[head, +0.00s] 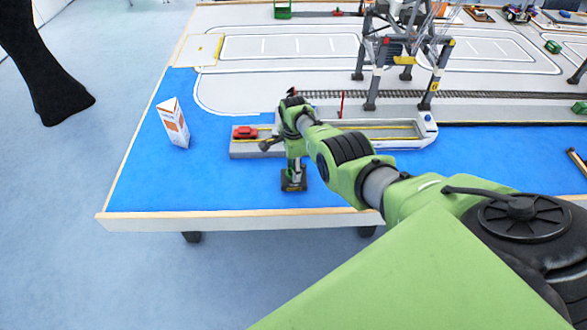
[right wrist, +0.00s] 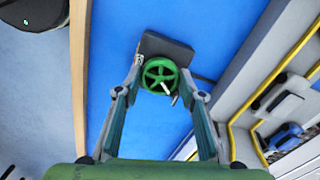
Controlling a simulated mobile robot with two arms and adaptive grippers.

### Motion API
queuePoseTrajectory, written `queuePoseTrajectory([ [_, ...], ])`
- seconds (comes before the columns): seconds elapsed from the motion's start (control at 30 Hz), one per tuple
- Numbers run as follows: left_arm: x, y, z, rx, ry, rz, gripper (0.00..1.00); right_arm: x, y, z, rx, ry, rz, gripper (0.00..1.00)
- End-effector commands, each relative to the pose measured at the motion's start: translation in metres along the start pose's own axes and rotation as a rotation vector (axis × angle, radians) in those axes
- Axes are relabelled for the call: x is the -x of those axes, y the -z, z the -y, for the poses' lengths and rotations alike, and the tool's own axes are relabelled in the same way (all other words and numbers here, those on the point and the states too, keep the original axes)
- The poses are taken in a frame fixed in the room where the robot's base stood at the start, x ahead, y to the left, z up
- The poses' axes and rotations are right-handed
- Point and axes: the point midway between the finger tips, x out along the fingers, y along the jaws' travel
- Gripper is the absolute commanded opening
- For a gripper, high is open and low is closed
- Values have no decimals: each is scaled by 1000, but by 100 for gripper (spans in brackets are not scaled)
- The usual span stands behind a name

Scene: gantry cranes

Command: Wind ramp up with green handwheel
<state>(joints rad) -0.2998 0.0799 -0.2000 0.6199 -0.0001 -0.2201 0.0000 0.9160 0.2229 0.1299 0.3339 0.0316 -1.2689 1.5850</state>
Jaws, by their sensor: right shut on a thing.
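The green handwheel (right wrist: 160,75) shows in the right wrist view, with spokes and a small pale crank knob, on a dark block (right wrist: 165,48). The block also shows on the blue table area in the head view (head: 293,186), where the wheel is hidden by my gripper. My right gripper (right wrist: 160,77) is shut on the handwheel, one finger on each side of its rim. A white and grey ferry (head: 429,131) with yellow lines lies just behind, a red car (head: 245,132) at its left end. I cannot clearly make out the ramp or its angle. My left gripper is not in view.
A white and orange carton (head: 173,122) stands left of the ferry. A grey gantry crane (head: 371,88) straddles rails behind it. A blue vehicle (right wrist: 284,137) shows on a grey deck in the right wrist view. The table's wooden front edge (head: 240,212) is near; blue surface around is mostly clear.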

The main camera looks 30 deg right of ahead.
Motion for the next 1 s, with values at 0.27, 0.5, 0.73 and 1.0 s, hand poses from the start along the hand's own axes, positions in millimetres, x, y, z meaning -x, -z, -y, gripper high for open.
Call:
queuePoseTrajectory([
  [0.27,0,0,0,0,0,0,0,0,0,1,-5,2,0,15],
  [0.5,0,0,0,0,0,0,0,0,0,0,-3,1,1,53],
  [0.73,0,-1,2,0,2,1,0,0,0,0,-2,1,1,53],
  [1.0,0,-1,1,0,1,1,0,14,0,2,-2,4,0,53],
])
